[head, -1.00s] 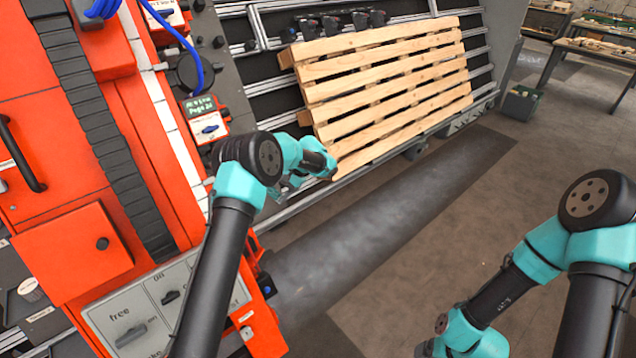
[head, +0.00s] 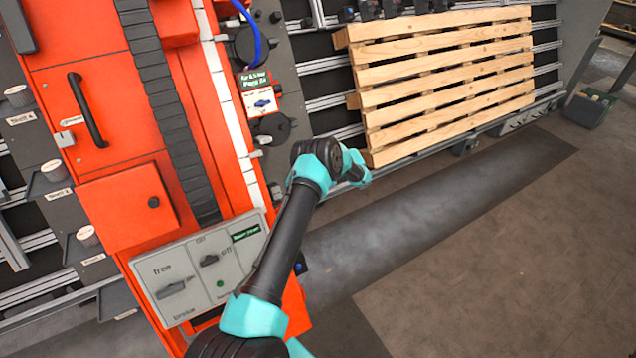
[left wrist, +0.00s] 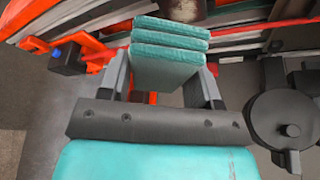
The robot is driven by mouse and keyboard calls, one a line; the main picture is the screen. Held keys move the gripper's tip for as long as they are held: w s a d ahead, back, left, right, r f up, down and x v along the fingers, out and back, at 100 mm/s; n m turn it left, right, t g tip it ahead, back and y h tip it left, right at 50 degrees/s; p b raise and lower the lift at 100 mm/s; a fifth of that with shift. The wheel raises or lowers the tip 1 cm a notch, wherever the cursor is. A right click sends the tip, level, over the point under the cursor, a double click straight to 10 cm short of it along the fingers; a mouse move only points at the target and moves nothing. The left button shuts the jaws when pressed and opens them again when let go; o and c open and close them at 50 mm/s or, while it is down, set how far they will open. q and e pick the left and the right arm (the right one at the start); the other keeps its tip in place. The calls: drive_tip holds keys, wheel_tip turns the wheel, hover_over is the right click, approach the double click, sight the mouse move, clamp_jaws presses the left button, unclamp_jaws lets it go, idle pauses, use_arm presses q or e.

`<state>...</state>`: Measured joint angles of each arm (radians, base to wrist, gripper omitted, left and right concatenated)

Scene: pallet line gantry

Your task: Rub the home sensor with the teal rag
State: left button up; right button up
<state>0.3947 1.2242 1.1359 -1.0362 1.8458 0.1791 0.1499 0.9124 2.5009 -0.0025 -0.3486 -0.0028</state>
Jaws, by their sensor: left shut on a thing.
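The teal rag (left wrist: 168,55) is a folded, layered pad held between the two grey fingers of my left gripper (left wrist: 165,78) in the left wrist view. In the head view my left arm reaches to the right side of the orange machine, and its fingers and the rag are hidden behind the wrist. A small black box with a blue face, possibly the home sensor (left wrist: 68,58), sits on an orange bracket at the left of the wrist view, apart from the rag. A similar blue-faced box (head: 300,266) shows low on the machine's right side. My right gripper is out of view.
The orange machine (head: 120,105) carries a grey switch panel (head: 188,290) at its lower front. A wooden pallet (head: 445,85) leans on rails behind my left wrist. A green bin (head: 590,108) stands at the far right.

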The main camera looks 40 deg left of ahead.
use_arm(q)
drive_tip(key=shift+s, duration=0.1)
drive_tip(key=shift+s+a, duration=0.3)
drive_tip(key=shift+s, duration=0.6)
drive_tip(key=shift+s+a, duration=0.35)
drive_tip(key=shift+s, duration=0.6)
drive_tip(key=shift+s+a, duration=0.3)
drive_tip(key=shift+s, duration=0.6)
drive_tip(key=shift+s+a, duration=0.2)
drive_tip(key=shift+s, duration=0.3)
drive_tip(key=shift+s+a, duration=0.15)
drive_tip(key=shift+s, duration=0.3)
drive_tip(key=shift+w+a, duration=0.3)
drive_tip(key=shift+a, duration=0.45)
drive_tip(key=shift+w+a, duration=0.3)
drive_tip(key=shift+a, duration=0.4)
drive_tip(key=shift+a, duration=0.1)
drive_tip(key=shift+w+a, duration=0.2)
drive_tip(key=shift+a, duration=0.55)
drive_tip(key=shift+w+a, duration=0.15)
drive_tip(key=shift+a, duration=0.55)
drive_tip(key=shift+d, duration=0.1)
